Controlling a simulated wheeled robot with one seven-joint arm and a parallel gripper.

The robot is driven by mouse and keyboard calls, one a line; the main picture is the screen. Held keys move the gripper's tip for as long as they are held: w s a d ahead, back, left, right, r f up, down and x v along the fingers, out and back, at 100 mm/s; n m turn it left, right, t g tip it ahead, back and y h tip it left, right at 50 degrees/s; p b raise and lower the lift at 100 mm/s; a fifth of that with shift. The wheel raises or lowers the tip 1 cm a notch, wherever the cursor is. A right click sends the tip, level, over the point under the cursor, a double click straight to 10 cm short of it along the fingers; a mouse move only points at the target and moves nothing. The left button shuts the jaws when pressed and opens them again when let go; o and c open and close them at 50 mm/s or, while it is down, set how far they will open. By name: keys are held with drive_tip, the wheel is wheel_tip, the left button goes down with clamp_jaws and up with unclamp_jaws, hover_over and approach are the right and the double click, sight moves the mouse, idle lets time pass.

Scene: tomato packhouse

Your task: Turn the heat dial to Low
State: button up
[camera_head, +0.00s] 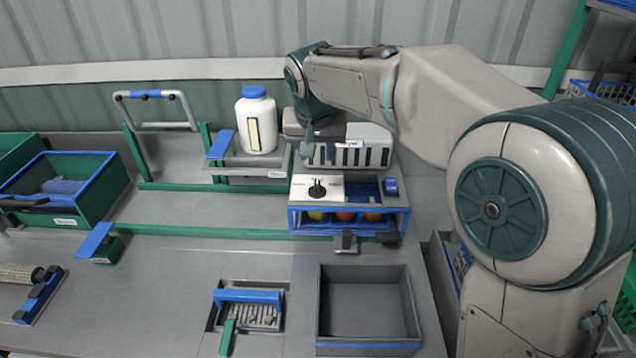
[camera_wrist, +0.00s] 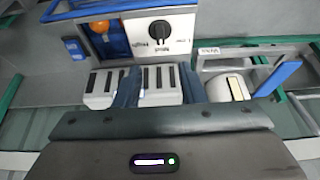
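The heat dial (camera_head: 317,188) is a black knob on a white panel (camera_head: 300,192) on top of a blue-edged unit (camera_head: 350,222). In the wrist view the dial (camera_wrist: 160,29) appears upside down, with Low, Med and High printed around it. Its ridge seems to point towards the middle label, Med, but the mark is too small to be sure. My gripper (camera_head: 308,152) hangs behind the panel, by a pale slotted box (camera_head: 374,153).
Coloured balls (camera_head: 345,216) sit inside the unit below the panel. A white jar with a blue lid (camera_head: 256,121) stands to the left. An empty grey bin (camera_head: 367,305) and a blue-handled brush tray (camera_head: 248,297) are at the front. The bench left of the unit is mostly clear.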

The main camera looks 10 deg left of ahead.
sight(317, 185)
drive_tip(key=p+x, duration=0.2)
drive_tip(key=x, duration=1.1)
drive_tip(key=shift+w+a+f, duration=0.1)
drive_tip(key=shift+w+f, duration=0.05)
drive_tip(key=shift+f, duration=0.2)
clamp_jaws()
